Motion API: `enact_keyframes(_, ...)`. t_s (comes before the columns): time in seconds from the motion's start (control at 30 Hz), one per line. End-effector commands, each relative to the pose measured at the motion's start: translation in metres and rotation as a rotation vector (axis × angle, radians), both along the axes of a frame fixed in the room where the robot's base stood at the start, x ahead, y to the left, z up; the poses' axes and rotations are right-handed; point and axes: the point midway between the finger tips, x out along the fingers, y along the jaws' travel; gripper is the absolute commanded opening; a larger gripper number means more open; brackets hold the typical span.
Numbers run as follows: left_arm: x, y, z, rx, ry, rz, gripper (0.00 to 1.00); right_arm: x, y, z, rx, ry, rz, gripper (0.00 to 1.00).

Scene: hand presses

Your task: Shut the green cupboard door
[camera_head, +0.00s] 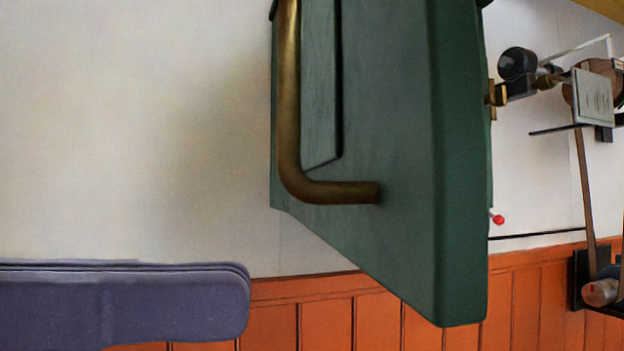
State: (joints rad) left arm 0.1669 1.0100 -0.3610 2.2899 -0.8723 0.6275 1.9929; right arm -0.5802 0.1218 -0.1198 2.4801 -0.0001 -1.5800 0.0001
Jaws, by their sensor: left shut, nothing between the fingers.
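The green cupboard door (385,130) fills the upper middle of the head view, with its top cut off by the frame. It has a raised panel and a thick right edge, and its lower edge slants down to the right. A bent brass handle (289,100) stands out from its face, its lower end curving right into the door. The cupboard's inside is hidden. My left gripper (240,295), blue-grey with a rounded end, comes in at lower left. It is shut and empty, left of and below the handle, apart from the door in the picture. My right gripper is not in view.
A white wall (130,130) is behind, with orange panelling (400,325) below. Right of the door are machine parts with a dark round knob (517,63), a light plate (593,96) and a small red knob (498,219). The space left of the door looks clear.

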Motion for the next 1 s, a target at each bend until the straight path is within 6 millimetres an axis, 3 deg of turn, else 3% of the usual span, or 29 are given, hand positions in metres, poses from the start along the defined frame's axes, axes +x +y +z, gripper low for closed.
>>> enact_keyframes(0.03,0.001,-0.009,0.010,-0.006,-0.003,-0.004,0.00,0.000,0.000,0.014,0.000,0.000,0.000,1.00)
enact_keyframes(0.1,0.003,-0.019,0.010,-0.005,0.000,-0.003,0.00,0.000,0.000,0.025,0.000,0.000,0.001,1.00)
enact_keyframes(0.3,0.007,-0.040,0.005,-0.003,-0.001,-0.001,0.00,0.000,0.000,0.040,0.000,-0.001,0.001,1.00)
enact_keyframes(1.0,0.014,-0.051,0.001,0.001,-0.003,-0.016,0.00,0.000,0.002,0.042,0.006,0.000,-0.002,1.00)
